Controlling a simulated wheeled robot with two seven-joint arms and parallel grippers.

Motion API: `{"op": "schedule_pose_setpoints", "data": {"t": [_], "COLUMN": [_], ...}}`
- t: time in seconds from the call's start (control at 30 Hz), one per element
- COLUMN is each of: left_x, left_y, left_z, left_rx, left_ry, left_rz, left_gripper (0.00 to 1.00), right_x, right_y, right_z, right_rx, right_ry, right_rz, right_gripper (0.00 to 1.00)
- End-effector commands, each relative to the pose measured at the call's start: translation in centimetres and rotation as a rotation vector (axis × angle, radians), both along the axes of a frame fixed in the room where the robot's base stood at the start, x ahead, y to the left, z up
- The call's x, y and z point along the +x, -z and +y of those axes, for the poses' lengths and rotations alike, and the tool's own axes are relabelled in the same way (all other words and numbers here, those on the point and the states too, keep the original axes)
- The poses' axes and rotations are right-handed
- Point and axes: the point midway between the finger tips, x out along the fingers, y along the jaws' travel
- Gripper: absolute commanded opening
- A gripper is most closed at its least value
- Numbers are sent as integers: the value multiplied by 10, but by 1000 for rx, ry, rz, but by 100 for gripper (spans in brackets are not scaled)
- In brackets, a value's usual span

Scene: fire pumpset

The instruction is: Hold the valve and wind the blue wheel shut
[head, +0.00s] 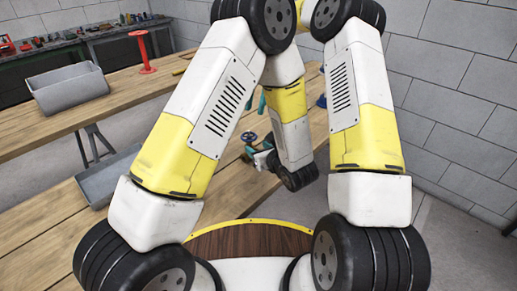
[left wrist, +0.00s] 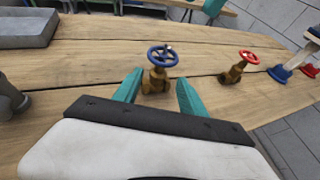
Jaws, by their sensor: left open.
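The valve has a brass body (left wrist: 155,82) and a blue wheel (left wrist: 163,56), and it stands upright on the wooden table in the left wrist view. The blue wheel also shows small in the head view (head: 250,137). My left gripper (left wrist: 159,93) is open, with its teal fingers on either side of the brass body; I cannot tell whether they touch it. In the head view my left gripper (head: 257,147) sits low by the wheel.
A brass valve with a red wheel (left wrist: 240,66) stands right of the blue one. Blue (left wrist: 280,73) and red (left wrist: 309,70) pieces lie near the table's right edge. Grey bins (head: 68,90) (head: 105,178) and a red stand (head: 146,52) are at the left. Bare tabletop surrounds the valves.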

Motion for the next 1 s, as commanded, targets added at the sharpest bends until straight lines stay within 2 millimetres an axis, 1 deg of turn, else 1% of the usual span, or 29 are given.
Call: {"op": "schedule_pose_setpoints", "data": {"t": [0.17, 0.4, 0.6, 0.8, 1.0], "left_x": [16, 55, 84, 98, 101], "left_y": [8, 26, 38, 45, 46], "left_z": [6, 23, 35, 40, 42], "left_rx": [3, 2, 2, 1, 2], "left_ry": [2, 0, 1, 3, 3], "left_rz": [0, 0, 0, 0, 1], "left_gripper": [49, 49, 49, 49, 49], "right_x": [0, 0, 0, 0, 0], "right_y": [0, 0, 0, 0, 0], "right_z": [0, 0, 0, 0, 0], "right_rx": [0, 0, 0, 0, 0], "right_ry": [0, 0, 0, 0, 0], "right_rz": [0, 0, 0, 0, 0], "right_gripper": [36, 36, 36, 36, 36]}}
